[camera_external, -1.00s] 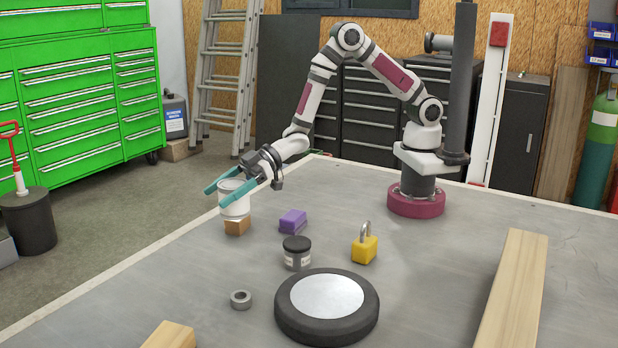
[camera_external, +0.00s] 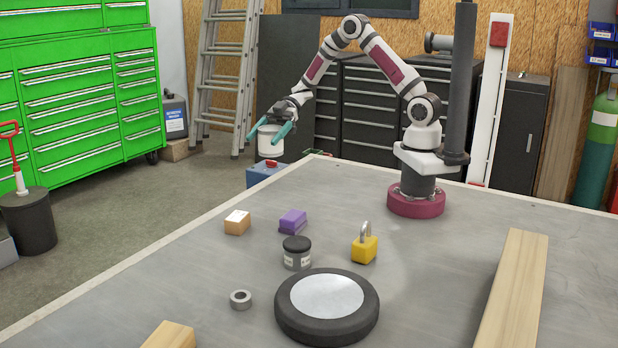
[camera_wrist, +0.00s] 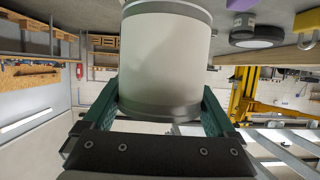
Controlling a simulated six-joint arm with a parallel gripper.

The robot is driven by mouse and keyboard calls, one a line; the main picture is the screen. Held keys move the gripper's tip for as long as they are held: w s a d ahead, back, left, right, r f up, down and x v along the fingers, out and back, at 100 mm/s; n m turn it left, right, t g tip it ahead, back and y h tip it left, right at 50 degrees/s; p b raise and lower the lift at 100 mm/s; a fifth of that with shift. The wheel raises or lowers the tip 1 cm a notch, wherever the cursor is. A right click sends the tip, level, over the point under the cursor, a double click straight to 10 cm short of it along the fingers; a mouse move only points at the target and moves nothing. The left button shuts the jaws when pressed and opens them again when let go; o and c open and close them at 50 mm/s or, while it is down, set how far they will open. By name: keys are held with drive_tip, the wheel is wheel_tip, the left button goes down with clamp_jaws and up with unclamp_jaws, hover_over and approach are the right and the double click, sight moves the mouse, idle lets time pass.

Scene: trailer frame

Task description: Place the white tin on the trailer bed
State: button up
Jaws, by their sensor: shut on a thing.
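The white tin (camera_external: 270,140) is held in the air by my gripper (camera_external: 270,129), beyond the far left edge of the grey trailer bed (camera_external: 200,290). My gripper's teal fingers are shut on the tin's sides. In the wrist view the tin (camera_wrist: 165,62) fills the middle, between the two fingers of my gripper (camera_wrist: 158,105). It is well above the bed's level and does not touch the bed.
On the bed are a cardboard-coloured box (camera_external: 237,223), a purple block (camera_external: 293,221), a dark-lidded jar (camera_external: 297,254), a yellow padlock (camera_external: 364,248), a metal ring (camera_external: 241,300), a round black disc (camera_external: 326,308) and wooden beams (camera_external: 515,295). A blue box (camera_external: 262,172) stands beyond the edge.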

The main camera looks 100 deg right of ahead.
drive_tip(key=s+d+f+n+g+y, duration=0.1)
drive_tip(key=s+d+n+g, duration=0.15)
drive_tip(key=s, duration=0.85)
drive_tip(key=s+d+f+n+g+y, duration=0.1)
drive_tip(key=s+d, duration=0.3)
drive_tip(key=s, duration=0.7)
drive_tip(key=shift+w+a+f, duration=0.9)
drive_tip(key=shift+w+f, duration=0.75)
drive_tip(key=shift+f, duration=0.25)
drive_tip(key=shift+w+a+f, duration=0.9)
drive_tip(key=shift+w+f, duration=0.75)
drive_tip(key=shift+f, duration=0.25)
drive_tip(key=shift+w+a+f, duration=0.9)
drive_tip(key=shift+w+f, duration=0.75)
drive_tip(key=shift+f, duration=0.25)
drive_tip(key=o, duration=1.4)
drive_tip(key=shift+f, duration=0.15)
drive_tip(key=shift+o, duration=0.2)
